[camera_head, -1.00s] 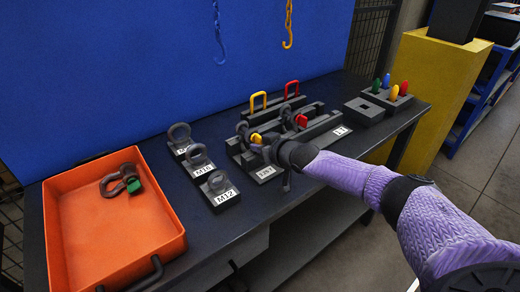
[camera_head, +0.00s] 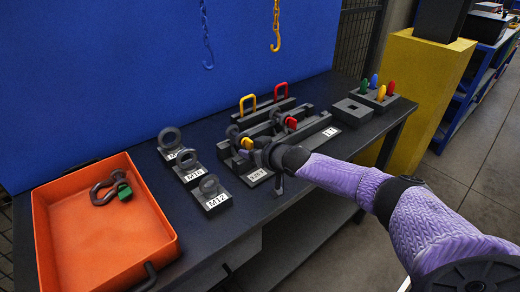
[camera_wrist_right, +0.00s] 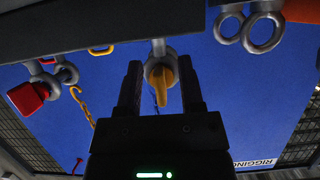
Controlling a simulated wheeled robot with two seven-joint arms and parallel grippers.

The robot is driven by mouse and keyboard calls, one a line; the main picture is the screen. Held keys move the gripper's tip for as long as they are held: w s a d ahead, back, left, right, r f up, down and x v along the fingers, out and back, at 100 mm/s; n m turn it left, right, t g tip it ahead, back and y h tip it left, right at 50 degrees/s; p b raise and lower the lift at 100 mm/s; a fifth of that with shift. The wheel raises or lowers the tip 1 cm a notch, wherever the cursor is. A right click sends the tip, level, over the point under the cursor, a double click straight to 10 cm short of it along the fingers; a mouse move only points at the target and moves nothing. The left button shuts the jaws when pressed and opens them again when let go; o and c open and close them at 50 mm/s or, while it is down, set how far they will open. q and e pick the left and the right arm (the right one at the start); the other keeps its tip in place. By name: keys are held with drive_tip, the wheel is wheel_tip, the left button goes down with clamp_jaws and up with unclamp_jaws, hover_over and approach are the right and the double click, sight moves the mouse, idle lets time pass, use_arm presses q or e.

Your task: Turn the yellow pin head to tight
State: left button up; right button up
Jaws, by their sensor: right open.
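The yellow pin head (camera_head: 247,143) is at the near left end of the dark fixture (camera_head: 318,126) on the bench. In the right wrist view the yellow pin head (camera_wrist_right: 162,80) shows as a narrow yellow tab in front of a grey ring, between my two dark fingers. My right gripper (camera_head: 260,157) is at the near side of this pin, open, with a finger on each side of the tab. The tab looks closer to the right-hand finger in that view; I cannot tell whether they touch. My left gripper is not in view.
A red pin head (camera_head: 291,123) is farther right on the fixture; yellow (camera_head: 248,101) and red (camera_head: 281,90) handles stand behind. Labelled eyebolt blocks (camera_head: 213,194) stand left. An orange tray (camera_head: 165,240) holds a shackle (camera_head: 111,187). A pegged block (camera_head: 375,100) is back right.

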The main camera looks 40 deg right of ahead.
drive_tip(key=p+v, duration=0.6)
drive_tip(key=v, duration=0.3)
drive_tip(key=shift+s+r, duration=0.15)
